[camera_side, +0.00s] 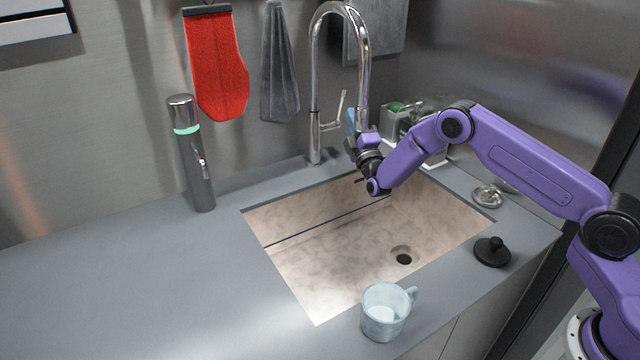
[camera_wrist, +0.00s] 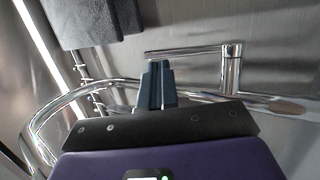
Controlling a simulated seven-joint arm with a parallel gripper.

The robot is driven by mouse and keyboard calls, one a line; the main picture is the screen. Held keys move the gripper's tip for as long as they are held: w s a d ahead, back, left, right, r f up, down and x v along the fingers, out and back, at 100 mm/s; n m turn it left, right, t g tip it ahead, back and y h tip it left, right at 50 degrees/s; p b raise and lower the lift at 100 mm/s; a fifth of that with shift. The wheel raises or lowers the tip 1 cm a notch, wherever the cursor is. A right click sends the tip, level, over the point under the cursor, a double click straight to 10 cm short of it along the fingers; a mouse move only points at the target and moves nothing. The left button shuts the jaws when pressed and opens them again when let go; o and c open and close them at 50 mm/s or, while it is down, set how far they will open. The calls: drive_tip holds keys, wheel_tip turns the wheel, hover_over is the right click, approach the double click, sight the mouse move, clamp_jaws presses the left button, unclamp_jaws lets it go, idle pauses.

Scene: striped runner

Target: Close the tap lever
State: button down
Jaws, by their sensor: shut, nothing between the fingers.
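The chrome tap (camera_side: 314,85) stands behind the sink, with a tall arched neck. Its lever (camera_side: 341,107) rises from the side of the tap body, tilted up and to the right. In the wrist view the lever (camera_wrist: 185,52) is a thin bar running sideways from the tap body (camera_wrist: 232,68). My gripper (camera_side: 351,117) is just right of the lever, partly behind the spout. In the wrist view my gripper's blue fingertips (camera_wrist: 160,68) are together and empty, close to the lever's free end. I cannot tell whether they touch it.
The sink (camera_side: 340,250) lies open below. A mug (camera_side: 384,315) stands on its front rim, with a black stopper (camera_side: 492,251) to the right. A steel flask (camera_side: 192,155) stands left. A red mitt (camera_side: 218,65) and grey cloths hang on the wall. A caddy (camera_side: 398,118) sits behind my arm.

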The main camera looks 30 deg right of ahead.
drive_tip(key=v, duration=1.2)
drive_tip(key=a+r+g+y, duration=0.2)
drive_tip(key=a+g+y, duration=0.2)
drive_tip(key=a+y, duration=0.45)
drive_tip(key=s+a+r+g+y, duration=0.35)
drive_tip(key=s+a+g, duration=0.75)
drive_tip(key=s, duration=0.4)
drive_tip(key=s+g, duration=0.4)
drive_tip(key=s, duration=0.8)
drive_tip(key=s+d+r+m+g+h, duration=0.1)
drive_tip(key=s+d+g+h, duration=0.3)
drive_tip(key=s+d, duration=1.2)
drive_tip(key=shift+s+h, duration=0.6)
drive_tip(key=shift+h, duration=0.5)
